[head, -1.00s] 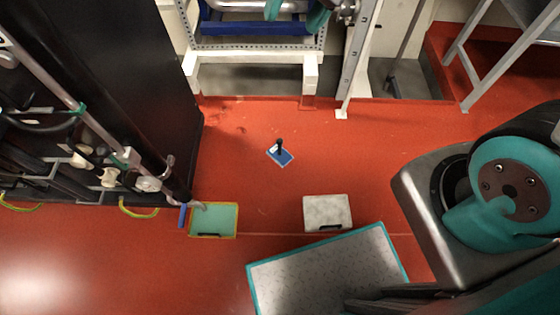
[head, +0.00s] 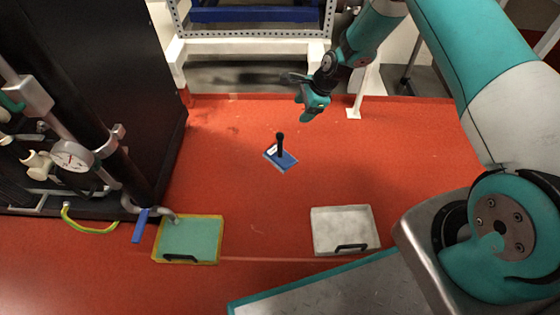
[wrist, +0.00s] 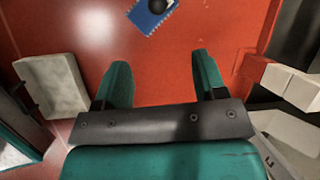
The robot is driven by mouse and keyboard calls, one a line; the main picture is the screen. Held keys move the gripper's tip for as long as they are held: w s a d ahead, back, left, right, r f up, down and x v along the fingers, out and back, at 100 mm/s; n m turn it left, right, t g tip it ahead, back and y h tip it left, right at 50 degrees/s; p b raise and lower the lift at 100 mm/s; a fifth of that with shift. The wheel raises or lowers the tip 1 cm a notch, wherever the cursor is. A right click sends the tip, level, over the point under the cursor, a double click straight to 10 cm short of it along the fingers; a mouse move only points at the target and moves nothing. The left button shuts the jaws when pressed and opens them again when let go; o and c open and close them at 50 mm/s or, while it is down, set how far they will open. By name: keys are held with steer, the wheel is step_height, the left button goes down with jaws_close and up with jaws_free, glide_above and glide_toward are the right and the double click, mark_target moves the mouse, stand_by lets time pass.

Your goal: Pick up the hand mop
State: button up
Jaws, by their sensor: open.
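The hand mop (head: 284,159) lies on the red floor in the middle of the head view. It has a flat blue pad with a white patch and a black handle standing up from it. In the wrist view the hand mop (wrist: 152,12) shows at the top edge, partly cut off, beyond my fingertips. My gripper (head: 305,98) hangs above the floor, up and to the right of the mop in the head view, apart from it. Its two teal fingers (wrist: 157,75) are spread, with nothing between them.
A teal tray with a yellow rim (head: 217,241) and a pale grey tray (head: 343,213) stand on the floor. A black cabinet with pipes and a gauge (head: 72,156) is at left. A white frame (head: 250,46) stands behind. The floor around the mop is clear.

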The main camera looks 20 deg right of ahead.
mark_target(282, 133)
steer(key=b+x, duration=1.1)
steer(key=x, duration=0.5)
steer(key=shift+s+a+f+b, duration=0.1)
steer(key=shift+a+f+b, duration=0.2)
steer(key=shift+f+b, duration=0.1)
steer(key=shift+r, duration=0.15)
jaws_close()
steer(key=shift+r, duration=0.15)
step_height(282, 133, up, 20)
steer(key=p, duration=1.1)
steer(key=shift+p, duration=0.4)
